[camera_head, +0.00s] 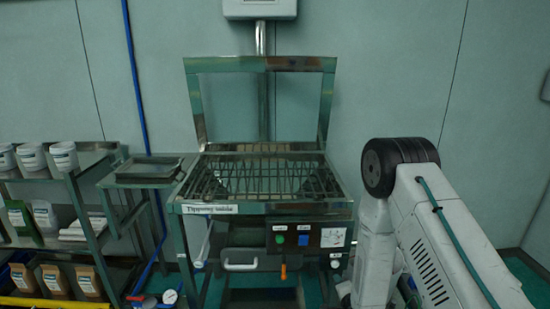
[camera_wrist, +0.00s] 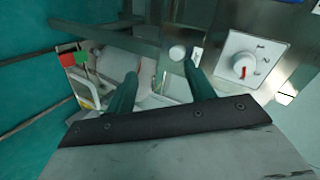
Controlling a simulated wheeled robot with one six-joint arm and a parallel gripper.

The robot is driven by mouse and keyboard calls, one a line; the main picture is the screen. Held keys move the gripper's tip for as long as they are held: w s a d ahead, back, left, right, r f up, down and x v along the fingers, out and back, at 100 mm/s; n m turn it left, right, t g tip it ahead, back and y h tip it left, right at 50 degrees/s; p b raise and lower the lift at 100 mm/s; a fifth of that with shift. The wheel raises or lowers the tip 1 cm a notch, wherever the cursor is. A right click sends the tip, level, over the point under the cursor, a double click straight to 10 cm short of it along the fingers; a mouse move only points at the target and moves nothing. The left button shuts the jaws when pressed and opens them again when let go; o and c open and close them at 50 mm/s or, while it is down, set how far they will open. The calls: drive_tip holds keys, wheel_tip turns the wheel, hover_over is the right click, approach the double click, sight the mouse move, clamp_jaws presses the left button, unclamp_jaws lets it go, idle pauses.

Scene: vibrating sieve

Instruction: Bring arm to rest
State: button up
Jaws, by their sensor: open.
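My arm (camera_head: 415,220) is folded at the right of the head view, in front of the right side of the vibrating sieve (camera_head: 265,207). My gripper is hidden in the head view. In the wrist view my gripper (camera_wrist: 160,78) shows two dark green fingers set apart, with nothing seen held between them. Metal panels and a white dial plate with a red-marked knob (camera_wrist: 241,68) lie beyond the fingers, the dial to their right. The sieve's framed lid (camera_head: 262,64) stands raised above its grid.
A shelf rack (camera_head: 75,190) with white tubs and bags stands at the left. A small tray (camera_head: 150,169) sits beside the sieve. The sieve front has a green and a blue button, a drawer handle (camera_head: 240,264) and an orange-handled lever (camera_head: 283,271). A blue pipe runs up the wall.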

drive_tip(key=s+d+r+n+g, duration=0.1)
drive_tip(key=s+r+n+g, duration=0.4)
drive_tip(key=s+r, duration=1.4)
drive_tip(key=s+d+r+n+g, duration=0.1)
drive_tip(key=s+r+n+g, duration=0.5)
drive_tip(key=s+r, duration=1.3)
wheel_tip(320, 180, up, 5)
drive_tip(key=n, duration=0.3)
drive_tip(key=shift+d+f, duration=0.2)
drive_tip(key=shift+d, duration=0.2)
